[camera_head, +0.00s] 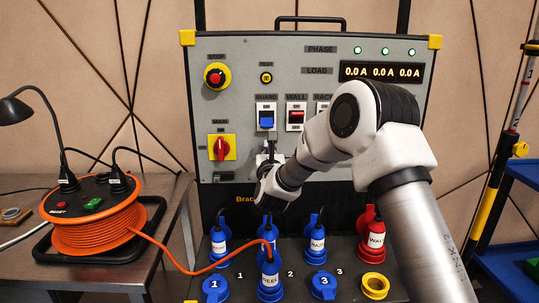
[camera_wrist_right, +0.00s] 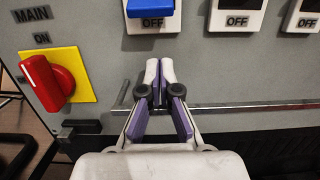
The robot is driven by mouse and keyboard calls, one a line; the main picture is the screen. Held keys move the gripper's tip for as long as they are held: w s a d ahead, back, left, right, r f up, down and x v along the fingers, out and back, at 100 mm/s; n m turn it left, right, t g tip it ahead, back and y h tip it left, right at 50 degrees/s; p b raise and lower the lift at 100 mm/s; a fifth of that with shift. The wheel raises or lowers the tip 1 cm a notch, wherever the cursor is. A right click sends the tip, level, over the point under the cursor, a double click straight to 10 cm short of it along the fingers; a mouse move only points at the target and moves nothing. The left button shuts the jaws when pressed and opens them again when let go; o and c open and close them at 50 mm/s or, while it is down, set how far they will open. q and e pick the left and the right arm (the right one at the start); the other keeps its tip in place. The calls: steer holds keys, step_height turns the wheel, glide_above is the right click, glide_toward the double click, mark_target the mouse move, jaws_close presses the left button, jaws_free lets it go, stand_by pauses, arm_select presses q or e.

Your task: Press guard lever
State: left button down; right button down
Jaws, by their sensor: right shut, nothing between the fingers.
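The guard lever appears to be the blue lever (camera_head: 266,122) in a white housing on the grey panel (camera_head: 330,75), though the label above it is too small to read surely. In the wrist view the blue lever (camera_wrist_right: 150,7) is cut by the top edge, with an OFF plate under it. My right gripper (camera_head: 271,150) is just below that housing, fingers pointing up at the panel. In the wrist view the right gripper (camera_wrist_right: 160,63) is shut and empty, its tips below the OFF plate and apart from the lever. My left gripper is out of view.
A red WALL lever (camera_head: 297,115) stands to the right; a further lever is partly hidden by my arm. A red rotary switch (camera_head: 221,148) and stop button (camera_head: 216,76) are at left. A metal rail (camera_wrist_right: 250,104) crosses below. Plugs and an orange cable reel (camera_head: 95,225) stand lower.

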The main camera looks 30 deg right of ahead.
mark_target(267, 123)
steer(key=r, duration=0.4)
steer(key=shift+s+a+p, duration=0.2)
steer(key=shift+s+p, duration=0.15)
steer(key=shift+p, duration=0.05)
steer(key=shift+w+d+f, duration=0.1)
steer(key=shift+w+f, duration=0.05)
steer(key=shift+r+y+p, duration=0.25)
steer(key=shift+y+p, duration=0.05)
steer(key=shift+p, duration=0.05)
